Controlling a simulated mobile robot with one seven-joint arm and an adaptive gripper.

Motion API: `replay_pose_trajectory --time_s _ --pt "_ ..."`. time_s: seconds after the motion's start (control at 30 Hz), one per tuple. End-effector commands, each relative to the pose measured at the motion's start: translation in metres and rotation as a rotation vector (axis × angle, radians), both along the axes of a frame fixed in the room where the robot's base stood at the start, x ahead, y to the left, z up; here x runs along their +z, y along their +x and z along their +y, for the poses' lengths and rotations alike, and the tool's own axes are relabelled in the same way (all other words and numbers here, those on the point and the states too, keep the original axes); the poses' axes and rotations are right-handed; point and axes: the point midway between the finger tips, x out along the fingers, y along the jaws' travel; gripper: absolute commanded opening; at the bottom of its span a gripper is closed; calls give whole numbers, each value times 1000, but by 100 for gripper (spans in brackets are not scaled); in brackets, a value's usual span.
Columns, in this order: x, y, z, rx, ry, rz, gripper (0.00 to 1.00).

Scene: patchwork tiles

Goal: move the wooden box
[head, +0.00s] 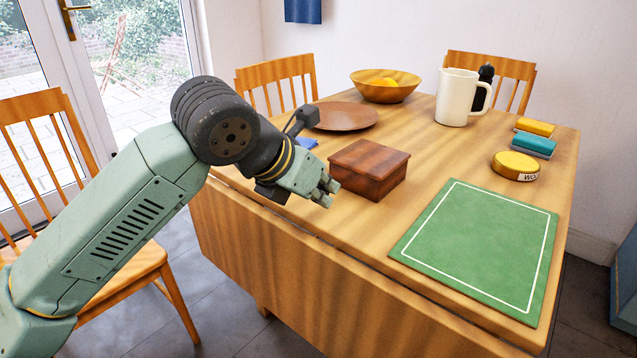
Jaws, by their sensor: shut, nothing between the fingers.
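The wooden box (369,168) is a reddish-brown closed box on the wooden table, left of the green mat. My gripper (328,194) is shut and empty at the box's left front side, over the table's front edge. Its fingertips are close to the box; I cannot tell whether they touch it. The green mat (480,243) has a white border line and lies bare at the table's right front.
On the table (440,150) are a brown plate (345,116), a wooden bowl (386,93) with something yellow in it, a white pitcher (457,97), a dark object behind it, a yellow round tin (515,166), and yellow and teal blocks (534,144). Chairs stand around.

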Motion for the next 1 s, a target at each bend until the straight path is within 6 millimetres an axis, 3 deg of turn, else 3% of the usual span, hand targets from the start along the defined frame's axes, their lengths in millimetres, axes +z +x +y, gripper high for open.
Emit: replay_pose_trajectory --time_s 0.23,0.53,1.0 --pt "-38 30 -24 -5 -2 1 0" --pt "-36 59 -44 -3 -2 -1 0" --pt "-37 63 -47 -3 -1 -2 0"
